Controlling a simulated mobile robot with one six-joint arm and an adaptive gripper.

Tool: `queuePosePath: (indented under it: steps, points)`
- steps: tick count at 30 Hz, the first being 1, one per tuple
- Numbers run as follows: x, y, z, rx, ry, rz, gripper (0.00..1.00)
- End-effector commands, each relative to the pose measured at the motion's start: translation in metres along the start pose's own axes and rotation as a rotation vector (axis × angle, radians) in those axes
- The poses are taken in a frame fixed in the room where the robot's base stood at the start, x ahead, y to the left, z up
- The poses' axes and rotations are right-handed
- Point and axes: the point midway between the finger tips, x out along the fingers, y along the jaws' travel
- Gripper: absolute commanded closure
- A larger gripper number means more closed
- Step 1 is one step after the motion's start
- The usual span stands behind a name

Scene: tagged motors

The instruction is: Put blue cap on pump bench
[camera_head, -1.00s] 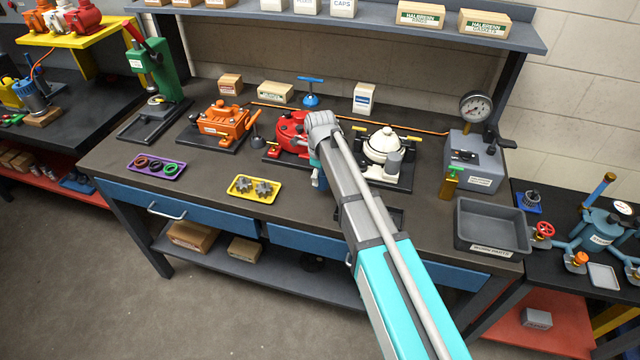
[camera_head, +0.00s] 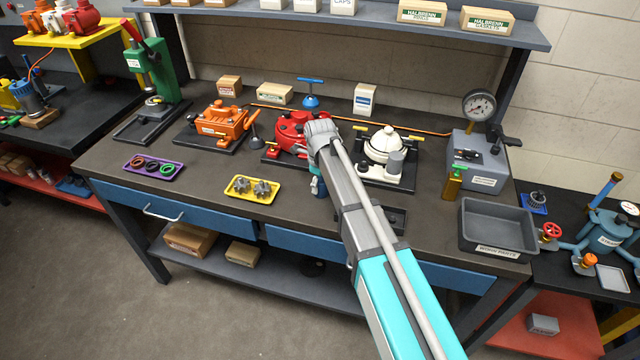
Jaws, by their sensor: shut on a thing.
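My arm reaches from the lower right over the middle workbench (camera_head: 215,208). My gripper (camera_head: 318,187) points down at its far end, in front of the red motor (camera_head: 289,128). Only a small part of it shows beside the arm. It is shut on a small dark blue thing that is mostly hidden; I cannot tell its shape. A blue T-handled piece (camera_head: 310,100) stands upright at the back of the workbench, apart from my gripper. At the right, a black-topped bench (camera_head: 563,262) carries a blue pump-like unit (camera_head: 606,232) with red and orange handwheels.
An orange motor (camera_head: 222,122) and a white one (camera_head: 385,146) flank the red motor. A purple tray (camera_head: 174,177), a yellow tray (camera_head: 270,197) and a grey bin (camera_head: 497,245) stand near the front. A gauge box (camera_head: 480,165) is at the right. A shelf (camera_head: 370,28) overhangs the back.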

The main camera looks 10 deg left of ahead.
Motion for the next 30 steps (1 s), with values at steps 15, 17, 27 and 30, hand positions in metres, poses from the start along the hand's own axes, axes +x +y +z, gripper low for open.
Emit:
queuePosePath:
  steps: [15,17,27,30]
  points:
    - [0.002,0.000,0.000,0.000,0.000,0.000,0.00]
    - [0.002,0.000,0.000,0.000,0.000,0.000,0.00]
    - [-0.004,0.000,0.000,0.000,0.000,0.000,0.00]
    - [-0.009,0.000,0.000,0.000,0.000,0.000,0.00]
